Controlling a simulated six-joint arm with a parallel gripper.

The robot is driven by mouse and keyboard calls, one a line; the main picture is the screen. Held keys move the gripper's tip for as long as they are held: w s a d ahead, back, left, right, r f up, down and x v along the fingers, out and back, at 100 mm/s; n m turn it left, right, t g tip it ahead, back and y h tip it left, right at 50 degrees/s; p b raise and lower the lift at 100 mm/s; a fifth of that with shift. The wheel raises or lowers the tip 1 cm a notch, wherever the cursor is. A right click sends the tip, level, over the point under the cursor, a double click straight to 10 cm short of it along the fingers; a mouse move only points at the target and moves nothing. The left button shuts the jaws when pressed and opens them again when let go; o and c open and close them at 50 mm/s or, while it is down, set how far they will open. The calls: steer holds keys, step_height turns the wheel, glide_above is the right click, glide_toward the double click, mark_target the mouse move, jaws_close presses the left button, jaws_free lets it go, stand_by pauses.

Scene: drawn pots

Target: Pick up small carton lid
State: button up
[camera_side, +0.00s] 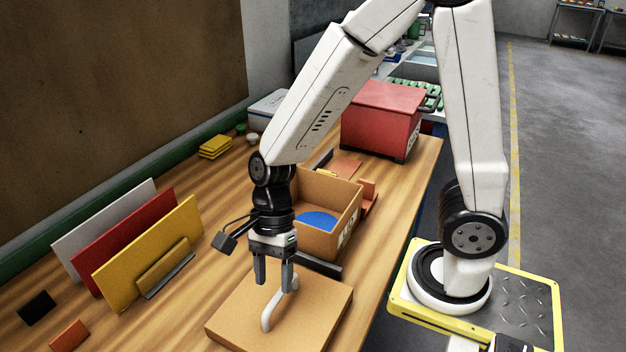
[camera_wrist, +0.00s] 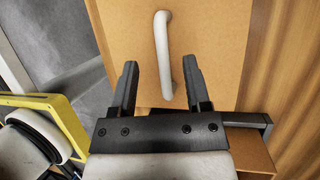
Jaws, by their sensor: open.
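The small carton lid (camera_side: 325,295) is a flat brown cardboard square lying on the wooden table near the front. A pale grey bar handle (camera_side: 273,306) stands on its top. My gripper (camera_side: 273,280) points down over the lid, open and empty, with its fingertips close to the handle's far end. In the wrist view, the lid (camera_wrist: 215,40) fills the upper middle, and the handle (camera_wrist: 163,50) shows between the two spread fingers of my gripper (camera_wrist: 160,64). Contact between fingers and handle cannot be told.
An open carton (camera_side: 336,205) with a blue disc (camera_side: 317,219) inside stands just behind the lid. Upright white, red and yellow panels (camera_side: 150,255) stand at left. A red box (camera_side: 380,118) is farther back. The table's right edge is close to the lid.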

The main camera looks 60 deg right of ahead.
mark_target(274, 298)
steer(key=shift+f, duration=0.15)
steer(key=shift+d+x, duration=0.2)
steer(key=shift+x, duration=2.45)
steer(key=shift+w, duration=0.1)
jaws_close()
